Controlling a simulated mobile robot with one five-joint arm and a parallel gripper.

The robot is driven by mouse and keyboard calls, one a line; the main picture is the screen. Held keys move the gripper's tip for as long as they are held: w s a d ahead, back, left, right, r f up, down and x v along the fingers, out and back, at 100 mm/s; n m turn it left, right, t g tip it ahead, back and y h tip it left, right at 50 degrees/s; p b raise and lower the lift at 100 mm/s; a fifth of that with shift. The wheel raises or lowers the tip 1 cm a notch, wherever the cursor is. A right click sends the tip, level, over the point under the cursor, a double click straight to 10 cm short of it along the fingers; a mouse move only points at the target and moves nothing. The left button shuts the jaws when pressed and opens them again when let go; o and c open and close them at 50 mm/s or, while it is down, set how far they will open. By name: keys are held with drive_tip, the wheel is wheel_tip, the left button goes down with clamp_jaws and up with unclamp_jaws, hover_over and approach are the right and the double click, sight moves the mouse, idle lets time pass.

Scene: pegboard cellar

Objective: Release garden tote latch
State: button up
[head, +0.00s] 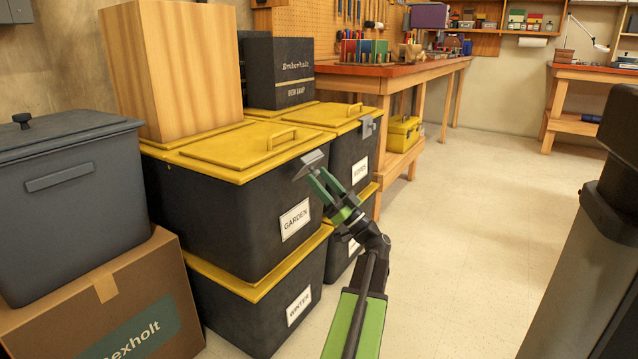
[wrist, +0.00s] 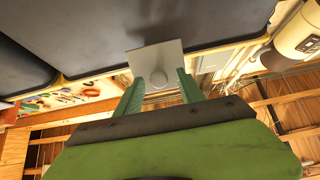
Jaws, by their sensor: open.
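The garden tote (head: 225,215) is dark with a yellow lid (head: 215,157) and a white GARDEN label (head: 295,219). Its grey latch (head: 308,164) is at the lid's right front corner, its plate sticking outward at a tilt. In the wrist view the latch plate (wrist: 153,57) shows with a round knob on it. My gripper (head: 319,181) is right at the latch. In the wrist view its green fingers (wrist: 160,90) are apart, one on each side below the plate. I cannot tell whether they touch it.
A wooden box (head: 180,70) stands on the garden lid. The winter tote (head: 262,310) is beneath. Another latched tote (head: 350,150) stands just behind, its grey latch (head: 367,126) against its side. The floor (head: 470,230) to the right is clear.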

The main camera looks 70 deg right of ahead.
drive_tip(key=s+a+r+p, duration=0.1)
drive_tip(key=s+r+p, duration=1)
drive_tip(key=shift+s, duration=0.35)
drive_tip(key=shift+s+a, duration=0.1)
